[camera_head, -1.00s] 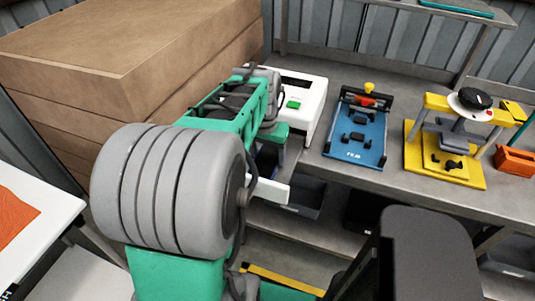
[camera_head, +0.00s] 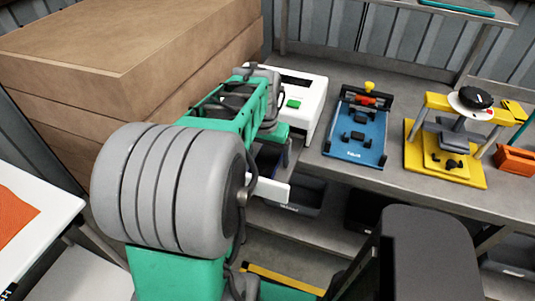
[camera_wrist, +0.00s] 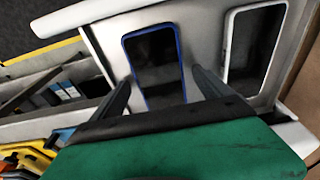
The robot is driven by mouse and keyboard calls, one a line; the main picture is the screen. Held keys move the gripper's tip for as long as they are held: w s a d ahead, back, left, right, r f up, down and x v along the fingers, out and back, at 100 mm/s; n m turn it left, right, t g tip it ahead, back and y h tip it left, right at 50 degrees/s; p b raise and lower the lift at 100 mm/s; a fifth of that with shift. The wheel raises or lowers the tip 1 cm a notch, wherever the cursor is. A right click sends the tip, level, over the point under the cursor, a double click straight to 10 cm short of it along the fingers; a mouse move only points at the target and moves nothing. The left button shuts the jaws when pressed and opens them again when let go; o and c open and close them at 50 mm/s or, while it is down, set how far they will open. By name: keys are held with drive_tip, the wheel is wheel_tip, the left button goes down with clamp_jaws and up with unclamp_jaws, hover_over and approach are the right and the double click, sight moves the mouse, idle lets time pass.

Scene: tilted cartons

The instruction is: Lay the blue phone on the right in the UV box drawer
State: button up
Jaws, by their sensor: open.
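The blue phone (camera_wrist: 157,65), with a dark screen and blue rim, lies screen up in the open white drawer (camera_wrist: 215,28) in the wrist view. A white-rimmed phone (camera_wrist: 252,45) lies apart from it, to its right in that picture. My gripper (camera_wrist: 163,83) is open, with one finger on each side of the blue phone's lower part; small gaps seem to show beside it. The white UV box (camera_head: 307,98) with a green button stands on the bench in the head view. Its drawer front (camera_head: 272,190) shows below my arm, which hides the phones there.
A blue fixture (camera_head: 357,135), a yellow press (camera_head: 445,165) and an orange holder (camera_head: 515,160) stand right of the UV box. Large cartons (camera_head: 130,55) rise at the left. Dark bins (camera_head: 295,197) sit below the bench.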

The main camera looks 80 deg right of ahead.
drive_tip(key=r, duration=0.5)
drive_tip(key=a+r, duration=0.1)
drive_tip(key=r, duration=0.1)
drive_tip(key=shift+a+r, duration=0.1)
drive_tip(key=shift+r, duration=0.25)
